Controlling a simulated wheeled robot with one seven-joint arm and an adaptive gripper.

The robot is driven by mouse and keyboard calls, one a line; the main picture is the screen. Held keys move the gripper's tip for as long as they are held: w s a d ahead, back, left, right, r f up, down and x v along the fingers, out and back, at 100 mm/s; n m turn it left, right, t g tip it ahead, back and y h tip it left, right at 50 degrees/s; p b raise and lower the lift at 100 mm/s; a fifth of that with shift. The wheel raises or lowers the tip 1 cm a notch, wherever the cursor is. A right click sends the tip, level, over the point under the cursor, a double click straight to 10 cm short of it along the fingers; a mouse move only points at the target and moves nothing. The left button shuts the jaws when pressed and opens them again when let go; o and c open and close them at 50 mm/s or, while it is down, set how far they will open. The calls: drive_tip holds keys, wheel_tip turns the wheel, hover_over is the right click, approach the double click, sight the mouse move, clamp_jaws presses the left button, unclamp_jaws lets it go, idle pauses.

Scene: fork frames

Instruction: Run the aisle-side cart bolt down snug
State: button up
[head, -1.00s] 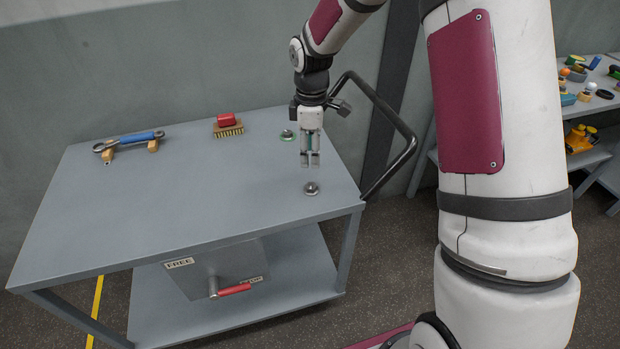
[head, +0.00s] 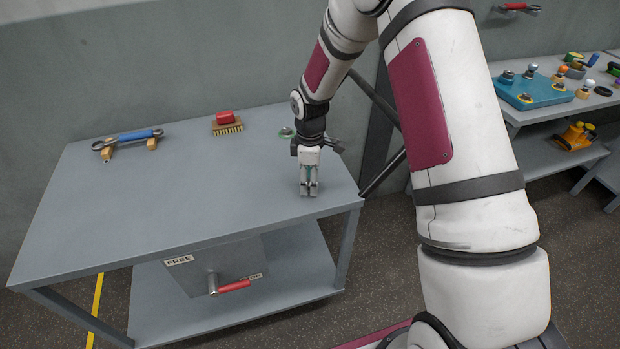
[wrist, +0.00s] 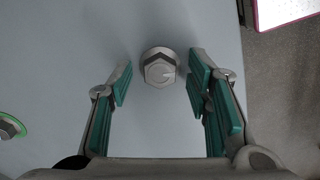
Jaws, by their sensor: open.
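The aisle-side bolt, a grey hex head on a round flange, shows in the wrist view (wrist: 159,68) on the cart top (head: 180,185). My gripper (head: 308,190) is open and points down at the cart's near right corner, hiding the bolt in the head view. In the wrist view the green-padded fingers (wrist: 159,82) stand either side of the bolt head with gaps on both sides. I cannot tell how far the bolt is screwed in. The second bolt, ringed in green (head: 287,132), sits further back and shows at the left edge of the wrist view (wrist: 8,128).
A red-backed brush (head: 226,123) and a blue-handled wrench on wooden blocks (head: 135,136) lie at the cart's back. A bench (head: 545,115) with a blue bolt plate stands right.

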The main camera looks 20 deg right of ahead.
clamp_jaws()
drive_tip(key=shift+m, duration=0.4)
drive_tip(key=m+b, duration=0.1)
drive_tip(key=m, duration=0.7)
drive_tip(key=shift+b, duration=0.35)
drive_tip(key=m, duration=0.9)
drive_tip(key=shift+w+r+m+b, duration=0.1)
drive_tip(key=shift+m+b, duration=0.2)
drive_tip(key=shift+b, duration=0.05)
